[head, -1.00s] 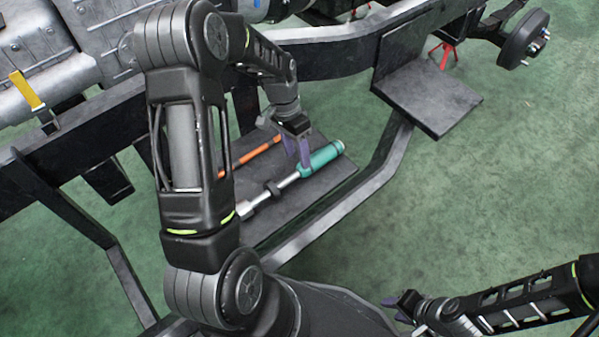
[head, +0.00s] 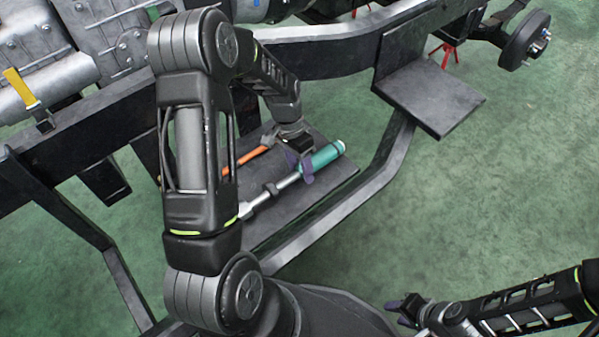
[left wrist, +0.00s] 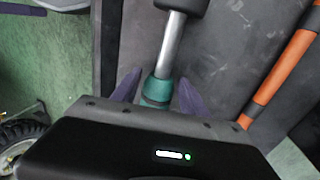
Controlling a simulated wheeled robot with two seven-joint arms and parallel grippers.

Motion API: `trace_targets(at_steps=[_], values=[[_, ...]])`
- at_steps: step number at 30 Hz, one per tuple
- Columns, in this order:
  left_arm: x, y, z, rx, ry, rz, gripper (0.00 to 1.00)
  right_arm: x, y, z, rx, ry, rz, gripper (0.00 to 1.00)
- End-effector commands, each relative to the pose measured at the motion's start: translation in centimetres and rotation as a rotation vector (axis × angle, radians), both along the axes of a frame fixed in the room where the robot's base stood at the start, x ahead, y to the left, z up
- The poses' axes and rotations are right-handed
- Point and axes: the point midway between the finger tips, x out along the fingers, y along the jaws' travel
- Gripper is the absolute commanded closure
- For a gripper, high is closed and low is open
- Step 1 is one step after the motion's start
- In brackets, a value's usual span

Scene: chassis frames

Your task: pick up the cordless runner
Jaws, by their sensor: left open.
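The cordless runner (head: 325,157) is a tool with a teal body and a silver shaft. It lies on a dark flat shelf (head: 328,182) inside the chassis frame. My left gripper (head: 299,168) is open at the tool's teal part near the shaft. In the left wrist view, its purple fingers (left wrist: 158,84) stand on either side of the teal collar (left wrist: 157,88), with the shaft running away between them. My gripper body hides the rest of the teal part there. My right gripper (head: 400,312) is open and empty at the lower right, far from the tool.
An orange-handled bar (head: 257,152) lies on the shelf beside the tool; it also shows in the left wrist view (left wrist: 280,80). A dark frame rail (head: 340,208) borders the shelf. A dark plate (head: 430,95) juts out at upper right.

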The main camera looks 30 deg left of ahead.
Motion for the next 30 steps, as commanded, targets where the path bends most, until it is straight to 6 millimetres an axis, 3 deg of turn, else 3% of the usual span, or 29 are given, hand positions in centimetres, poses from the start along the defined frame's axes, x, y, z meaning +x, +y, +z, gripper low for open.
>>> trace_targets(at_steps=[11, 30], values=[[0.02, 0.02, 0.04, 0.0, 0.0, 0.0, 0.49, -0.03, 0.02, 0.01, 0.0, 0.001, 0.0, 0.64], [0.02, 0.03, 0.04, 0.0, 0.0, 0.0, 1.0, -0.04, 0.04, 0.0, 0.0, 0.001, 0.001, 0.64]])
